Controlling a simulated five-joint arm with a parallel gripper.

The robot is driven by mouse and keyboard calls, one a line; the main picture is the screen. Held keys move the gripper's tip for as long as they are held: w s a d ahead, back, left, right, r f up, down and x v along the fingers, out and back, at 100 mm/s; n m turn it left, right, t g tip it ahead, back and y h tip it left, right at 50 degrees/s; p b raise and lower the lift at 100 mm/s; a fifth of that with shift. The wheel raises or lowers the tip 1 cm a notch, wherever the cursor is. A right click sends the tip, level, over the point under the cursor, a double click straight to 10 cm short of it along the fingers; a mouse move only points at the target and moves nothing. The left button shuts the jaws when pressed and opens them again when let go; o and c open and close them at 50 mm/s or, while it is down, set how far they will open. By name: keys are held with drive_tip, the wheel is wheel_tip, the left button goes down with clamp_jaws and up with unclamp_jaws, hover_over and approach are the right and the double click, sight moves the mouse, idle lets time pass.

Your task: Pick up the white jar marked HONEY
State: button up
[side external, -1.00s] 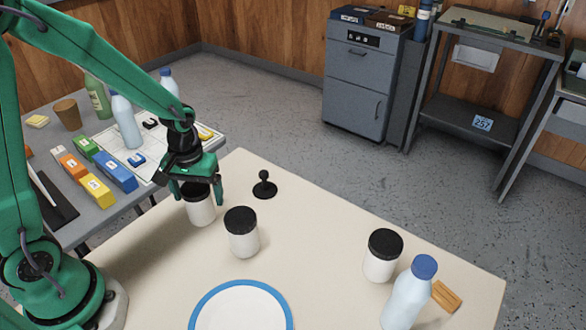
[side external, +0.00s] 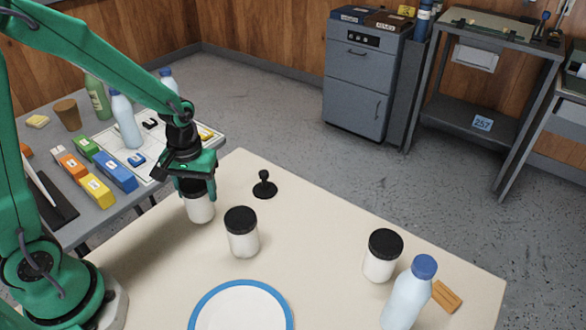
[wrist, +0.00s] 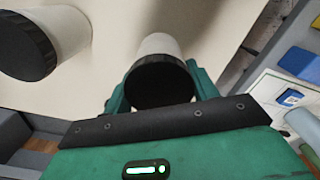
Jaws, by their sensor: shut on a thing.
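Three white jars with black lids stand on the cream table, and no marking on any of them can be read. My gripper (side external: 196,190) is shut on the far-left jar (side external: 201,210), with its fingers on either side near the lid. In the wrist view this jar (wrist: 160,80) sits between the fingers (wrist: 155,88). It looks upright, and I cannot tell whether it touches the table. The second jar (side external: 242,235) stands just right of it and also shows in the wrist view (wrist: 45,40). The third jar (side external: 381,258) stands farther right.
A blue-capped bottle (side external: 408,295) and a small wooden block (side external: 446,296) are at the right. A blue-rimmed plate (side external: 240,290) lies at the front. A black knobbed stand (side external: 264,186) is behind the jars. A grey side table (side external: 90,215) holds bottles and coloured boxes.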

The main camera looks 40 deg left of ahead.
wheel_tip(320, 180, up, 9)
idle(0.5)
drive_tip(key=shift+w, duration=0.1)
idle(0.4)
